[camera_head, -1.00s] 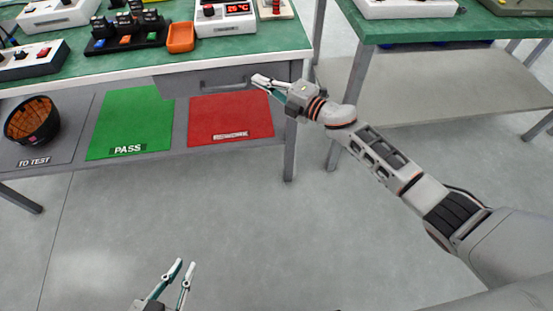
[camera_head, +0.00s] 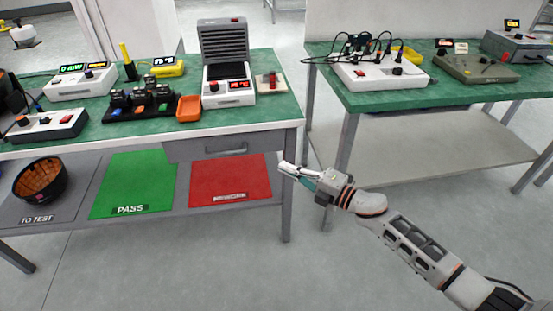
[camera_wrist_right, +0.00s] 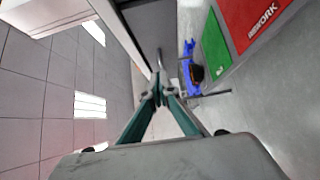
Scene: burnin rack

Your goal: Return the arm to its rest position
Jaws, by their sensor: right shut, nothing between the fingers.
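My right gripper (camera_head: 282,168) is in front of the left bench's right end, at about the height of its lower shelf in the head view. Its fingers are shut and hold nothing. The right wrist view shows the same fingers (camera_wrist_right: 160,92) closed together at the tips. My right arm reaches in from the lower right of the head view. My left gripper is outside both current views.
The left bench (camera_head: 285,118) carries a drawer (camera_head: 225,150), a green PASS mat (camera_head: 135,185), a red REWORK mat (camera_head: 230,182) and a dark bowl (camera_head: 40,182). A right bench (camera_head: 370,97) holds electronics. The floor (camera_head: 200,265) in front is clear.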

